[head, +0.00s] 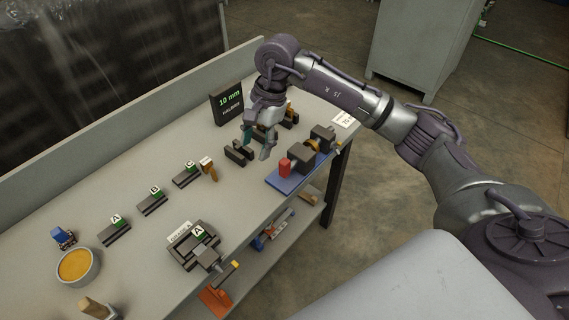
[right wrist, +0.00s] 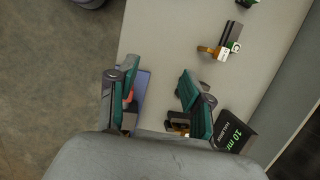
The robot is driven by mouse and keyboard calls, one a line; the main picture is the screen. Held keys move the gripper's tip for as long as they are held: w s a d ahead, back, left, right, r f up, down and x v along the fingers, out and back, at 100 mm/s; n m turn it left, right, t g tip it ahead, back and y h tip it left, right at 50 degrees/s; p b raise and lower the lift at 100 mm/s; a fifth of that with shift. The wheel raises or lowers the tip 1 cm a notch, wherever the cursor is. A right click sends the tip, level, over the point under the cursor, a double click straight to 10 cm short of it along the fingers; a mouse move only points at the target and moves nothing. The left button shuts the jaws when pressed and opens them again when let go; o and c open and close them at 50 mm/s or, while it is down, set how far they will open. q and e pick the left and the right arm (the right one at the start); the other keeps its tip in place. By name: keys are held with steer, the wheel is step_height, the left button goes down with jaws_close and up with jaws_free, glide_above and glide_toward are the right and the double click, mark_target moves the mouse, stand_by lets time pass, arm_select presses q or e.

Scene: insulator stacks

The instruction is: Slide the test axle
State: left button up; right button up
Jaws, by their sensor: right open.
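My right gripper (head: 258,146) is open and empty above the far right part of the bench, pointing down. In the right wrist view its teal-padded fingers (right wrist: 156,105) stand wide apart over bare bench. To its right in the head view is a blue base (head: 278,182) with a red cylinder (head: 285,168), dark blocks (head: 301,157) and a brass-coloured round part (head: 313,144). Dark blocks with brass parts (head: 290,117) stand behind the gripper, partly hidden. A dark cradle (head: 238,154) is just left of the fingers. I cannot tell which part is the test axle. My left gripper is out of view.
A black display (head: 228,103) reading "10 mm" stands at the back. Lettered dark blocks (head: 152,202) line the bench (head: 135,165). A dark fixture (head: 186,252) is near the front edge. A bowl (head: 78,268) is at the left. Bare bench lies between them.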

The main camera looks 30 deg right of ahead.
mark_target(285, 161)
steer(key=d+r+h, duration=0.2)
steer(key=d+h, duration=0.1)
steer(key=d, duration=0.5)
steer(key=f+p, duration=0.1)
steer(key=f, duration=0.3)
steer(key=f+p, duration=0.1)
steer(key=f, duration=0.8)
steer(key=shift+w+a+f+p, duration=0.1)
steer(key=shift+a+f+p, duration=0.2)
steer(key=shift+f+p, duration=0.1)
jaws_close()
